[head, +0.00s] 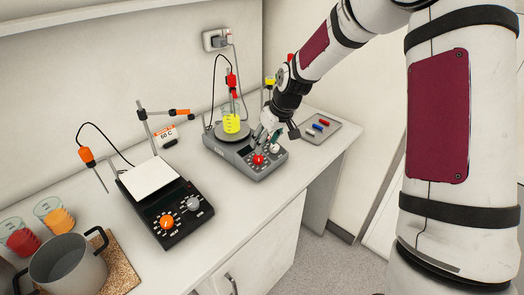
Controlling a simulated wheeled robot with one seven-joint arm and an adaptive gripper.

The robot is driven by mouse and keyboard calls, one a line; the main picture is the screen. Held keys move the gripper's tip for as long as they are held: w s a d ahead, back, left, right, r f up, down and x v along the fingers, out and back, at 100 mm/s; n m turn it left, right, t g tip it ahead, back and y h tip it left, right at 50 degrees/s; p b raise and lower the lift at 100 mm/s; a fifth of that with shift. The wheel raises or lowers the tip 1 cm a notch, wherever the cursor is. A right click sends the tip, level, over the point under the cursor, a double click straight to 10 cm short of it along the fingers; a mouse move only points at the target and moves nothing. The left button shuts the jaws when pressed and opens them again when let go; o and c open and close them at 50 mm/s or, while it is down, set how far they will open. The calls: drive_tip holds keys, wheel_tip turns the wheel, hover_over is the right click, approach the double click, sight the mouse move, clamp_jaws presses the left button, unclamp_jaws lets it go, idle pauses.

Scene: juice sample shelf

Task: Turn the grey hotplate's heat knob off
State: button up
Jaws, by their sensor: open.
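The grey hotplate (262,172) stands at the back right of the counter. A red knob (258,159) is on its front panel, with a pale knob (275,148) to the right of it. A beaker of yellow liquid (231,124) stands on its round top plate (218,132). My gripper (266,139) is open and points down over the panel, just above and behind the red knob. It is too small to tell whether a finger touches a knob. My gripper hides part of the panel, and the knob's marking is unreadable.
A black hotplate (172,238) with an orange knob (166,222) and a white square top stands left of the grey one. A metal pot (68,262) and two beakers are at the front left. A grey tray (324,136) with small coloured items lies to the right.

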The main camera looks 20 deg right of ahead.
drive_tip(key=v, duration=0.4)
drive_tip(key=shift+r, duration=0.1)
idle(0.3)
drive_tip(key=s+r+m, duration=0.1)
drive_tip(key=s+r, duration=0.4)
drive_tip(key=s, duration=0.6)
drive_tip(key=s+a+r+m+t+h, duration=0.1)
drive_tip(key=s+r, duration=0.5)
drive_tip(key=s, duration=0.5)
drive_tip(key=s+a+r+m+h, duration=0.1)
drive_tip(key=s+r, duration=0.4)
drive_tip(key=s, duration=0.5)
drive_tip(key=shift+s+r+m+t, duration=0.35)
drive_tip(key=shift+s+m+t, duration=0.05)
drive_tip(key=shift+m, duration=0.1)
